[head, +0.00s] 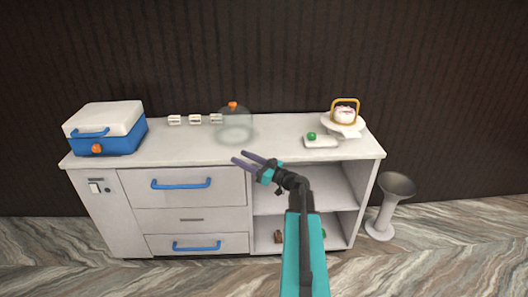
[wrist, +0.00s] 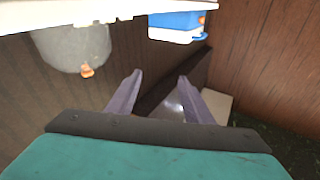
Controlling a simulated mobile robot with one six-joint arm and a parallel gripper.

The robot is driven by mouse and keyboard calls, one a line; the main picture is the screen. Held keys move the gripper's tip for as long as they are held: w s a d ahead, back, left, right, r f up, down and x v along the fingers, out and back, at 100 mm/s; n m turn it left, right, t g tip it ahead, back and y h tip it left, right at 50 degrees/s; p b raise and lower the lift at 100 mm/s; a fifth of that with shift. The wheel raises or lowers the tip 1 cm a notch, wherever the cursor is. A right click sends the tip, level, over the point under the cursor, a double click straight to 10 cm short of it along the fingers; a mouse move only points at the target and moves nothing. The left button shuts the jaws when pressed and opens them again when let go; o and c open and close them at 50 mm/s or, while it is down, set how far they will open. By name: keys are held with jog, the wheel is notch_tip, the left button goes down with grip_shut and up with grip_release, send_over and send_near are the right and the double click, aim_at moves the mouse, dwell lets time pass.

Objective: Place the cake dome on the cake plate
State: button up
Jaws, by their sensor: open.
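The clear cake dome (head: 235,127) with an orange knob stands on the counter, left of its middle. In the wrist view, the dome (wrist: 70,45) appears upside down at the upper left, its knob pointing down. A white cake plate (head: 357,130) is at the counter's right end, carrying a white rounded item (head: 345,115) with a gold hoop handle. My gripper (head: 238,156) is open and empty, in front of the dome and apart from it. Its two fingers (wrist: 160,76) are spread in the wrist view with nothing between them.
A blue cooler (head: 120,138) with a white lid stands at the counter's left end. Small white blocks (head: 195,120) line up left of the dome. A white board (head: 320,143) with a green ball (head: 311,136) lies before the plate. The counter (head: 185,149) is clear at front left.

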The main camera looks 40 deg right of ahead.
jog(key=w+a+f+m+h, duration=0.1)
jog(key=w+a+f, duration=0.2)
jog(key=a+f, duration=0.3)
jog(key=w+a+f+m+g, duration=0.1)
jog(key=w+a+f, duration=0.2)
jog(key=a, duration=0.5)
jog(key=w+a+f+m+h, duration=0.1)
jog(key=w+a+f, duration=0.2)
jog(key=a+f, duration=0.3)
jog(key=s+a+f+m+g+h, duration=0.2)
jog(key=a+f, duration=0.3)
jog(key=f, duration=0.3)
jog(key=s+a+f+m+g+h, duration=0.1)
jog(key=s+a+f+g+h, duration=0.15)
jog(key=a+f, duration=0.35)
jog(key=s+a+f+g+h, duration=0.1)
jog(key=s+a+f+g, duration=0.1)
jog(key=s+f+g, duration=0.55)
jog(key=s+a+f+g, duration=0.2)
jog(key=s+f, duration=0.9)
jog(key=s, duration=0.2)
jog(key=s+a+n+g+y, duration=0.1)
jog(key=s+g, duration=0.4)
jog(key=s, duration=0.6)
jog(key=s+a+r+n+g, duration=0.1)
jog(key=s+a+n+g, duration=0.2)
jog(key=s, duration=0.8)
jog(key=shift+a+r+g+y, duration=0.35)
jog(key=shift+a+g, duration=0.3)
jog(key=shift+g, duration=0.25)
